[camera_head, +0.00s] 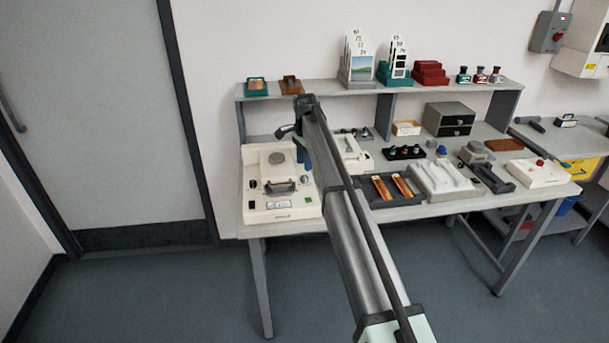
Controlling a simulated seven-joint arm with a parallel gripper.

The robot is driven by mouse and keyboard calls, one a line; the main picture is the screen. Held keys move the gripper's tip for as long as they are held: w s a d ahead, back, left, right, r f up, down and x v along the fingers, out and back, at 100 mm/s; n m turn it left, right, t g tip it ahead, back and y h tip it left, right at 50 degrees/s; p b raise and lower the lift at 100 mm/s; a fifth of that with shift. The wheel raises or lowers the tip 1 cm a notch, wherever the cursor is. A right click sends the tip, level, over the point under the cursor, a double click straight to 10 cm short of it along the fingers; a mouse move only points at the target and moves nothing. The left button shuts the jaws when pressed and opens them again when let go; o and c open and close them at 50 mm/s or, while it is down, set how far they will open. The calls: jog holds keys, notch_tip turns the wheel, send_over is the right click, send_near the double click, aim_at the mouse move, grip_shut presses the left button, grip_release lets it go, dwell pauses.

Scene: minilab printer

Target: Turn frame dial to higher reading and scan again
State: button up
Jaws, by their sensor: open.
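A cream machine (290,208) stands at the left end of the bench. It carries a round grey disc (277,158), a dark handle-like part (280,187), a small dark knob (252,184), a small display (279,205) and a green button (308,200). I cannot tell which part is the frame dial, and no reading is legible. My gripper (296,138) is above the machine's back right side, at the far end of my arm. It is open, with its fingers largely hidden and nothing visibly held. My arm hides the machine's right edge.
A dark tray (372,202) with orange strips and a white tray (444,184) lie right of my arm. Bottles, a drawer box (449,119) and a cream box with a red button (538,173) stand farther right. A shelf (350,91) runs above the bench's back.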

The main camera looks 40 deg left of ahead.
aim_at(304, 176)
jog(key=shift+f, duration=3.1)
